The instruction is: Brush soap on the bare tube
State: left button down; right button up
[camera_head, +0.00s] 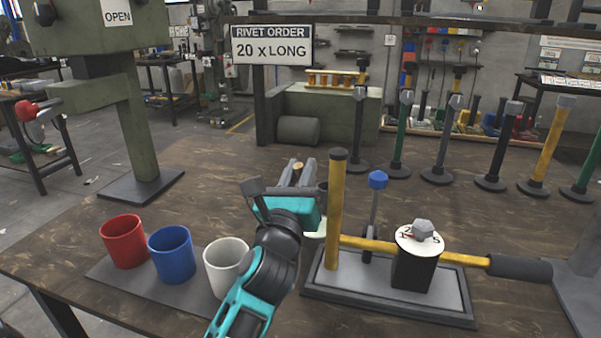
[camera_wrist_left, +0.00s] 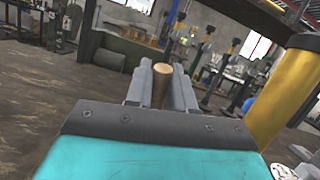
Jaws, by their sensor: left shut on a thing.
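My left gripper (camera_head: 297,172) is above the bench, just left of the yellow upright post. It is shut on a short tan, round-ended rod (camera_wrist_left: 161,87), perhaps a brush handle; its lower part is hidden. A yellow horizontal tube (camera_head: 465,259) runs through a black block (camera_head: 414,265) with a white numbered dial. A black grip (camera_head: 519,269) covers its right end; its left end passes near the yellow upright post (camera_head: 337,215). I cannot tell which is the bare tube. A pale thing (camera_head: 318,229) shows partly below the gripper. My right gripper is out of view.
Red (camera_head: 123,242), blue (camera_head: 171,254) and white (camera_head: 224,266) cups stand on a dark mat at left. A blue-knobbed lever (camera_head: 376,205) rises beside the post. Several upright stands (camera_head: 442,145) line the bench's back. A green press (camera_head: 112,90) stands at left.

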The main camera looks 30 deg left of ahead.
pick_arm(q)
jog(key=shift+f+b, duration=0.55)
jog(key=shift+f, duration=0.15)
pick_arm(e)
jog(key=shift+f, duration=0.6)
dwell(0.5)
pick_arm(q)
notch_tip(320, 180, up, 6)
jog(key=p, duration=0.6)
jog(key=shift+f, duration=0.15)
jog(key=shift+r+p, duration=0.3)
jog(key=shift+p, duration=0.05)
jog(key=shift+r+p, duration=0.35)
jog(key=shift+r, duration=0.1)
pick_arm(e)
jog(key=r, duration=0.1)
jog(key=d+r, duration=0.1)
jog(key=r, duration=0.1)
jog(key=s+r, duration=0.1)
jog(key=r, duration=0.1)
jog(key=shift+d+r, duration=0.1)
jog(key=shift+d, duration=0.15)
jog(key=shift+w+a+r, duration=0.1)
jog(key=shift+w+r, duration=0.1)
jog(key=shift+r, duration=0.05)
